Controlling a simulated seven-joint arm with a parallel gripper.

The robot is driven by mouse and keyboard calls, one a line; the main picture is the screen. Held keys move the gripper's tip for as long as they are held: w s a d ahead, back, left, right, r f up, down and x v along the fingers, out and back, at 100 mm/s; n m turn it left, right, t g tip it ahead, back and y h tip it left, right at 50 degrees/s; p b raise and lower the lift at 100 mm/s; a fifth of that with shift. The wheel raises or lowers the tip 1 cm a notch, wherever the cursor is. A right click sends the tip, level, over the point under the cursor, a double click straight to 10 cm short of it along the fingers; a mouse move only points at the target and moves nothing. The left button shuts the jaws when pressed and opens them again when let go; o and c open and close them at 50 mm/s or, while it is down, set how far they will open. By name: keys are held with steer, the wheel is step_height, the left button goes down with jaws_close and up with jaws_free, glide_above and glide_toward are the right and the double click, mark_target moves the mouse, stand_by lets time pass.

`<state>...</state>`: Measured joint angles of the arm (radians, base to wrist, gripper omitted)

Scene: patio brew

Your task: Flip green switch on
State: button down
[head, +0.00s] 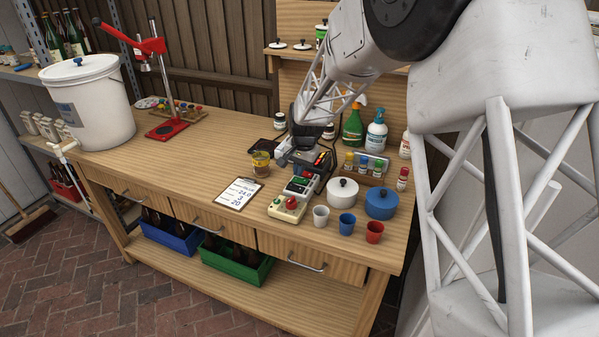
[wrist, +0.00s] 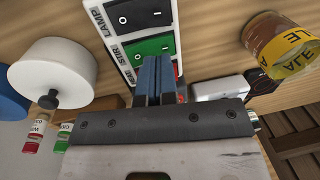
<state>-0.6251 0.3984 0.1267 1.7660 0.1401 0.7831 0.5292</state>
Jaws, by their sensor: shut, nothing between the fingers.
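The pale switch box (head: 281,212) lies on the workbench and carries a row of switches and a red button (head: 291,203). The green switch (wrist: 147,46) shows in the wrist view beside a printed label, between a black switch (wrist: 140,12) marked LAMP and a red one partly hidden by my fingers. My gripper (wrist: 155,60) is shut and empty, its blue fingertips over the lower edge of the green switch in that view. Whether they touch it I cannot tell. In the head view my gripper is over the far end of the box.
A white lidded pot (head: 342,192) and a blue pot (head: 381,204) stand right of the box, with small cups in front. A jar labelled ALE (wrist: 280,42) and a clipboard (head: 239,194) are to its left. Bottles stand behind. The bench's left middle is clear.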

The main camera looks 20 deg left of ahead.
step_height(320, 180, up, 13)
steer(key=a, duration=0.1)
steer(key=shift+a, duration=0.25)
stand_by(0.7)
